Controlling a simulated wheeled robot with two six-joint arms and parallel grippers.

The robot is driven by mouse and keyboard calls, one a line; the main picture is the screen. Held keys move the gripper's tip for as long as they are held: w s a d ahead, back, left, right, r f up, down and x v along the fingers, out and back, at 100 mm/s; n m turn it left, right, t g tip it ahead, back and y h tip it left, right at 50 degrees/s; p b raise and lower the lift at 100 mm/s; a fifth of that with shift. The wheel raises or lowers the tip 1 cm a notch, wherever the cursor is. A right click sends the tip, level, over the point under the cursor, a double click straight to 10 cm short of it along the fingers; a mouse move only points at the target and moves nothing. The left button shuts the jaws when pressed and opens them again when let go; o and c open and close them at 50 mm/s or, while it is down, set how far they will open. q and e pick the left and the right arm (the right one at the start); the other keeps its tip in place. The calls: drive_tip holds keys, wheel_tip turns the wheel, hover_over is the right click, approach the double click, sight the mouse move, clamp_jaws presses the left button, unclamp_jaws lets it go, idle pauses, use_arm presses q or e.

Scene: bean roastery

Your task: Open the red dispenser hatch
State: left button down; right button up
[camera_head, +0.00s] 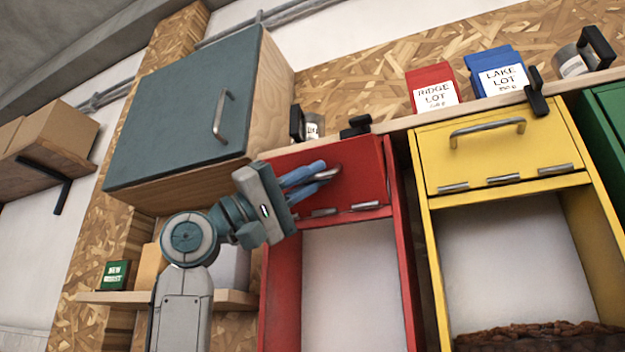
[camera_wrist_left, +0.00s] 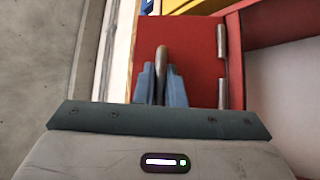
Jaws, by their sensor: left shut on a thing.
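The red dispenser (camera_head: 398,255) stands in the middle of the head view with its red hatch (camera_head: 362,172) across the top. Hinges show along the hatch's lower edge. My left gripper (camera_head: 325,170) reaches in from the left, its blue fingers shut on the hatch's metal handle (camera_head: 331,174). In the left wrist view the handle (camera_wrist_left: 161,62) stands between the two fingers (camera_wrist_left: 160,85), in front of the red panel (camera_wrist_left: 192,50). The hatch looks upright or nearly so; I cannot tell whether there is a gap at its top edge. My right gripper is not in view.
A yellow dispenser (camera_head: 433,262) with dark beans stands to the right, its hatch upright. A shelf (camera_head: 400,124) above holds a red bag (camera_head: 432,78), a blue bag (camera_head: 487,62) and black-handled items. A teal cabinet (camera_head: 170,115) hangs at upper left, close above my left arm.

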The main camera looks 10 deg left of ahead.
use_arm(q)
drive_tip(key=shift+f, duration=0.3)
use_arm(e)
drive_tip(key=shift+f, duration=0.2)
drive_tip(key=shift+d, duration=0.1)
use_arm(q)
drive_tip(key=c, duration=1.8)
unclamp_jaws()
drive_tip(key=shift+a, duration=0.1)
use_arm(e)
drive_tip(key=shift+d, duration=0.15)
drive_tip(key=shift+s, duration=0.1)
